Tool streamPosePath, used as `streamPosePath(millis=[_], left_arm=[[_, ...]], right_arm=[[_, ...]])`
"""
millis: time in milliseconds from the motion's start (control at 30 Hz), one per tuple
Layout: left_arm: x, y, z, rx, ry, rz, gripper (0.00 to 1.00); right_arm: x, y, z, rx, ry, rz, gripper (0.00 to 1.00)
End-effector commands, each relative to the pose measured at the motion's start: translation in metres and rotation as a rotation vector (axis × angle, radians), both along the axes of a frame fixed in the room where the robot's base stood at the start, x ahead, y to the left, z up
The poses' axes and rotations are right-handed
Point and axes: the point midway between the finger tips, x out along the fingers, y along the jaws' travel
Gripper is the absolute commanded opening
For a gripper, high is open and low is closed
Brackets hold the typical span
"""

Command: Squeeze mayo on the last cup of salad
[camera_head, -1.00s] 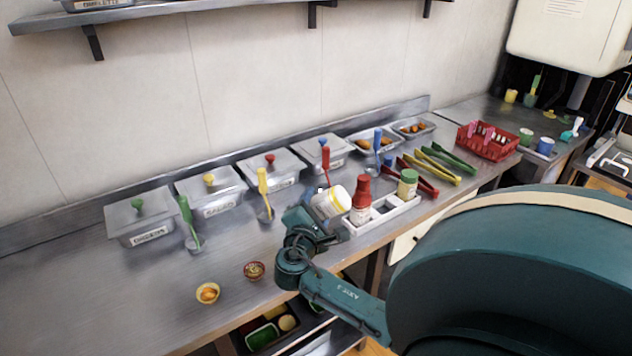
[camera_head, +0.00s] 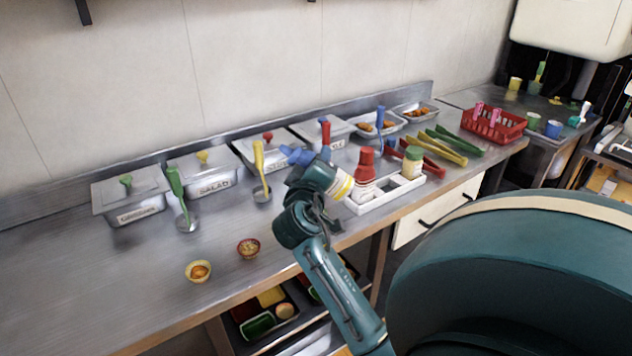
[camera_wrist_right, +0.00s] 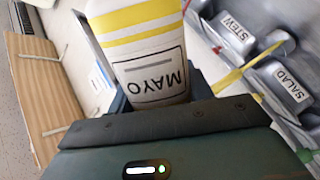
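My right gripper (camera_head: 316,172) is shut on the mayo bottle (camera_head: 342,187) and holds it tilted above the counter. The bottle is white with yellow bands; the gripper hides much of it in the head view. In the right wrist view its MAYO label (camera_wrist_right: 152,72) appears upside down. Two small cups stand on the counter, left of and nearer than the gripper: a yellow-rimmed cup with orange contents (camera_head: 199,271) and a reddish-brown cup with mixed, pale contents (camera_head: 248,248). No mayo can be made out on either. My left gripper is out of view.
A white caddy (camera_head: 405,191) holds a red bottle (camera_head: 364,172) and a green-capped bottle (camera_head: 412,163). Several lidded steel containers line the back, including SALAD (camera_head: 205,178). The counter's left front is clear.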

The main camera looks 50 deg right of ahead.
Motion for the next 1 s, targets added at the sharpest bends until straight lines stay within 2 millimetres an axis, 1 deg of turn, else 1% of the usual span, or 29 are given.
streamPosePath(millis=[33,100,200,267,367,433,500,600,733,1000], left_arm=[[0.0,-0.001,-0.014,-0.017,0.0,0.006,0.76],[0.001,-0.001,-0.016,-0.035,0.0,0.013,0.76],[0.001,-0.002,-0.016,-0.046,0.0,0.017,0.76],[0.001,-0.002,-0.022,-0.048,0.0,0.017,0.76],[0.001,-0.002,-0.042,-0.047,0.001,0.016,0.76],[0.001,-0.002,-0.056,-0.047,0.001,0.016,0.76],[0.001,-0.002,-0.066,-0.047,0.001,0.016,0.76],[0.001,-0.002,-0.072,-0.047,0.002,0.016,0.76],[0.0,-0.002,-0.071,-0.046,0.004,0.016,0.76],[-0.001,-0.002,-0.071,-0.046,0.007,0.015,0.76]], right_arm=[[0.0,0.0,-0.005,0.052,-0.083,-0.001,0.46],[0.0,0.0,-0.001,0.105,-0.166,-0.001,0.46],[0.0,0.0,0.004,0.143,-0.227,0.001,0.46],[0.0,0.0,0.004,0.17,-0.267,-0.001,0.46],[0.0,0.001,0.003,0.272,-0.426,-0.001,0.46],[0.0,0.001,0.005,0.365,-0.567,0.0,0.46],[0.0,0.001,0.01,0.446,-0.693,0.001,0.46],[0.0,0.001,0.016,0.52,-0.81,0.001,0.46],[0.0,0.0,0.021,0.543,-0.843,0.001,0.46],[0.0,0.001,0.02,0.541,-0.835,0.0,0.46]])
